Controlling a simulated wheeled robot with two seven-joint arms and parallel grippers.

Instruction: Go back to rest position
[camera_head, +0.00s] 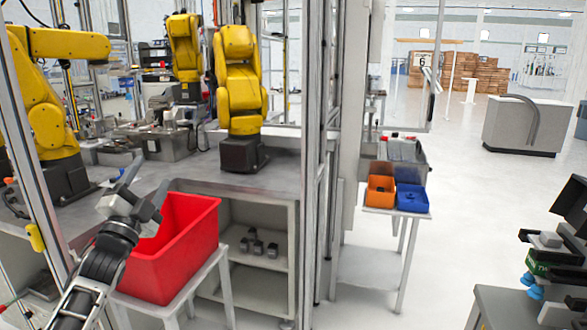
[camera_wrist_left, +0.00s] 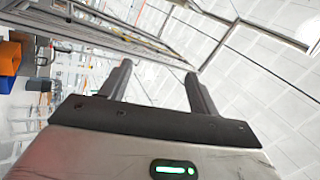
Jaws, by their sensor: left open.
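My left gripper (camera_head: 148,187) shows in the head view at the lower left, raised in front of the red bin (camera_head: 175,255) and overlapping its left side. In the left wrist view the two dark fingers of my left gripper (camera_wrist_left: 160,88) stand wide apart with nothing between them. Behind them are the ceiling and a metal frame. My right gripper is in neither view.
The red bin stands on a white stand (camera_head: 205,277). Metal posts (camera_head: 318,150) and yellow robot arms (camera_head: 240,80) stand beyond. A small table holds an orange bin (camera_head: 380,192) and a blue bin (camera_head: 411,198). The floor (camera_head: 475,205) right of centre is clear. A grey table (camera_head: 505,308) stands at lower right.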

